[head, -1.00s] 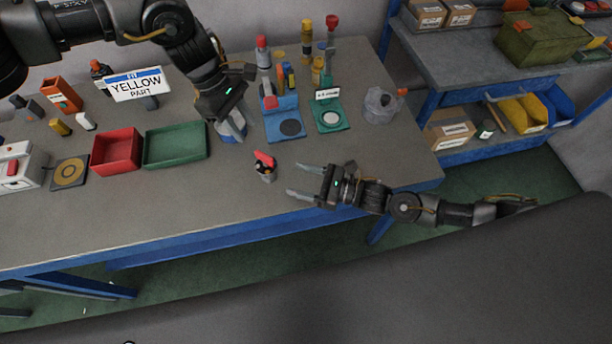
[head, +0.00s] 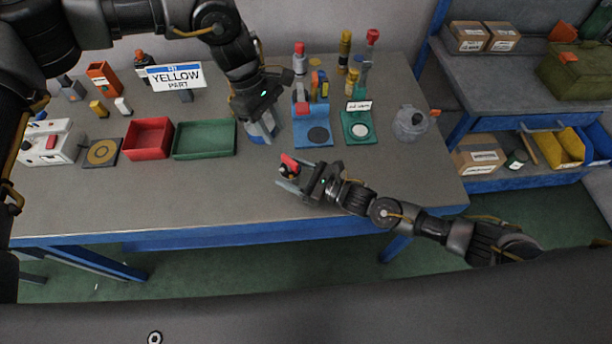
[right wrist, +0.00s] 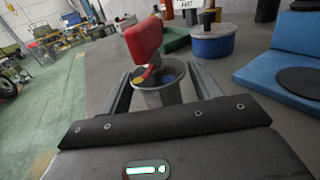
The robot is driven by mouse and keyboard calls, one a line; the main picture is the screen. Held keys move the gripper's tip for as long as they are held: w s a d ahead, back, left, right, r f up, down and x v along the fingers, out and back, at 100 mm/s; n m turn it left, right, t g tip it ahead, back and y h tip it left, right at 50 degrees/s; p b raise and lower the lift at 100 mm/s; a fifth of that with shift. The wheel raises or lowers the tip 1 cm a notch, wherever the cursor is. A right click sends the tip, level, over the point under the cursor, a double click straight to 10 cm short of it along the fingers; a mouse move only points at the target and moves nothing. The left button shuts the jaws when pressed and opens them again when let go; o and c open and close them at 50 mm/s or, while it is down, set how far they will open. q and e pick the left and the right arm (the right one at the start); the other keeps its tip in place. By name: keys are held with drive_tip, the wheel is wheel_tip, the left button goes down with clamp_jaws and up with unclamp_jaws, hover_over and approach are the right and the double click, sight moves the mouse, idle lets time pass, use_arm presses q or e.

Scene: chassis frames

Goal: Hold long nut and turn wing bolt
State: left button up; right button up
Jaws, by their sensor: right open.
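A red-winged bolt (head: 289,161) stands upright in a short grey metal cylinder, perhaps the long nut (right wrist: 160,92), near the table's front edge. The red wing (right wrist: 143,40) sticks up in the right wrist view. My right gripper (head: 287,177) is open, with one finger on each side of the grey cylinder; contact is not clear. My left gripper (head: 260,120) points down at a blue round piece (head: 261,134) behind the bolt. Its fingers are too hidden to tell whether they hold that piece, which also shows in the right wrist view (right wrist: 212,44).
A green tray (head: 205,155) and a red bin (head: 148,157) lie to the left. A blue stand (head: 314,143) and a green stand (head: 356,139) are to the right, with a grey pot (head: 410,125) beyond. A "YELLOW PART" sign (head: 175,77) stands behind. The front strip of table is clear.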

drive_tip(key=shift+w+a, duration=0.15)
drive_tip(key=shift+a, duration=0.15)
drive_tip(key=shift+c, duration=0.4)
